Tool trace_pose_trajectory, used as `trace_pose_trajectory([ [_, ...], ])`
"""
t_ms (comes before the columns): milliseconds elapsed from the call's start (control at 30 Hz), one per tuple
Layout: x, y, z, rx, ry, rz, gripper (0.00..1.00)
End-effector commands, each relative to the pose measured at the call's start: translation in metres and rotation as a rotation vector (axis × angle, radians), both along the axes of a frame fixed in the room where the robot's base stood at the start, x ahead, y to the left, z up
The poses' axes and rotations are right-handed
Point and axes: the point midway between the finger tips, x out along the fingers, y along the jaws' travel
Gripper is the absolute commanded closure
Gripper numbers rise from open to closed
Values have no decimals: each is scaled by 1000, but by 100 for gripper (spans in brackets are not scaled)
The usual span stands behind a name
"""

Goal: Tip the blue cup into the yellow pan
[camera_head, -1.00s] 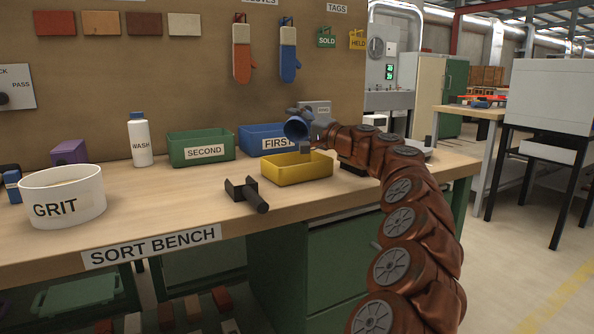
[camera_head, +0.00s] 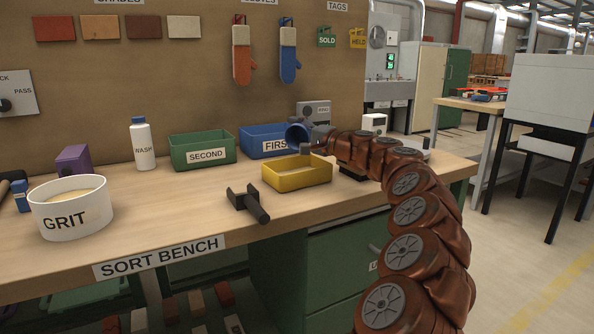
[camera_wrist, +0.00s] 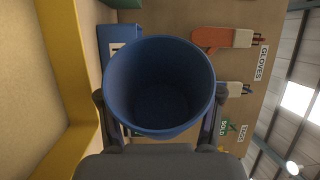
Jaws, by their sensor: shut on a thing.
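The blue cup (camera_head: 298,134) is held by my gripper (camera_head: 308,138) above the back right part of the yellow pan (camera_head: 298,181). In the head view the cup is tilted, its mouth facing left and toward the camera. In the wrist view the blue cup (camera_wrist: 158,85) sits between the two fingers of my gripper (camera_wrist: 158,108), which are shut on its sides. I look into its mouth and its dark inside; I see no contents. The yellow pan (camera_wrist: 68,70) shows along the left of the wrist view.
The blue FIRST bin (camera_head: 262,146) stands right behind the pan, with the green SECOND bin (camera_head: 203,153) beside it. A dark tool (camera_head: 248,203) lies in front of the pan. The GRIT tub (camera_head: 70,218) and white WASH bottle (camera_head: 143,150) stand left.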

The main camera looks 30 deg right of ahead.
Motion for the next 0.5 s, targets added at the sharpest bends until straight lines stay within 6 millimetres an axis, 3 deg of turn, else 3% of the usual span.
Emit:
trace_pose_trajectory([
  [500, 2, -3, 0, 84, 68, 0, 80],
])
